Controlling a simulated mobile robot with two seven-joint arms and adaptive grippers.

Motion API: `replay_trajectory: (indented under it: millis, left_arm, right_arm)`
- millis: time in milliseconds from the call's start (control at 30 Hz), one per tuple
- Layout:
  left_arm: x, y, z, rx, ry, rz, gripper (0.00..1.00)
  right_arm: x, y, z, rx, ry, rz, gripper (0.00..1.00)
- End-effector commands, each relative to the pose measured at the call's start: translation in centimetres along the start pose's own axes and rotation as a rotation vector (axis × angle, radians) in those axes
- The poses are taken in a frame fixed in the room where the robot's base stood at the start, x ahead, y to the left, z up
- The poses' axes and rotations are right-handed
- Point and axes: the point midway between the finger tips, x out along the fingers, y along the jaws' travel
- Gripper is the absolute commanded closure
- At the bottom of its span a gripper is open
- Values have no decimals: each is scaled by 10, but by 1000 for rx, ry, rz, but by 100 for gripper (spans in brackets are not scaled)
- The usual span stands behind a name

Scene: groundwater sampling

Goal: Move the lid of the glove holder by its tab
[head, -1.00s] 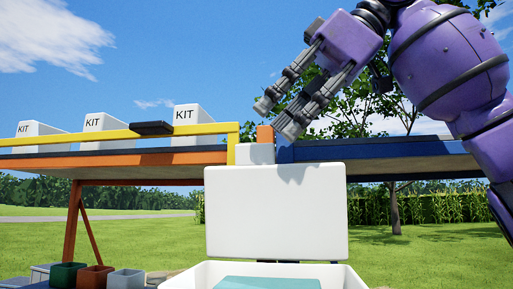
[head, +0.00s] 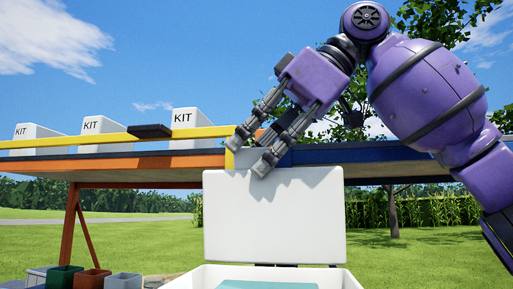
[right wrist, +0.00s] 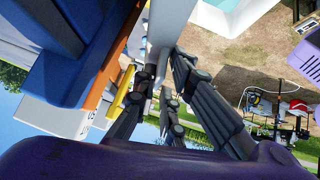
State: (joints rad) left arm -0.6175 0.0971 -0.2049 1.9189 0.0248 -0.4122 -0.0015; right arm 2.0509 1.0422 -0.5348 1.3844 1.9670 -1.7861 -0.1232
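The glove holder is an open white box (head: 195,277) at the bottom of the head view, with a flat teal item (head: 268,285) inside. Its white lid (head: 272,225) stands upright at the box's back. My right gripper (head: 251,153) is at the lid's top edge, left of its middle, fingers apart. In the right wrist view the lid shows nearly edge-on (right wrist: 168,25), running down between the fingers of my right gripper (right wrist: 160,80). Contact cannot be told. The tab is hidden or too small to make out. My left gripper is not in view.
Behind the lid stands a shelf with an orange left part (head: 190,159) and a blue right part (head: 365,152). White KIT boxes (head: 103,125) and a yellow rail (head: 75,141) are on its left side. Small coloured bins (head: 93,281) stand at lower left.

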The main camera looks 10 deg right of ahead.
Motion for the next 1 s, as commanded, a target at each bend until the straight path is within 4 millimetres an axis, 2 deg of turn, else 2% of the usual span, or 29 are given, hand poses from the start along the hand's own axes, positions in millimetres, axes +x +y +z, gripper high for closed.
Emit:
replay_trajectory:
  millis: [467, 667, 1000]
  left_arm:
    - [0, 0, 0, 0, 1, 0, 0]
    - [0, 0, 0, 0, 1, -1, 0]
    - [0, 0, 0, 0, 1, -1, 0]
  right_arm:
    - [0, -5, 0, -27, -1, 23, 100]
    - [0, -22, 0, -100, 0, 94, 100]
    - [5, -65, 6, -279, 1, 276, 100]
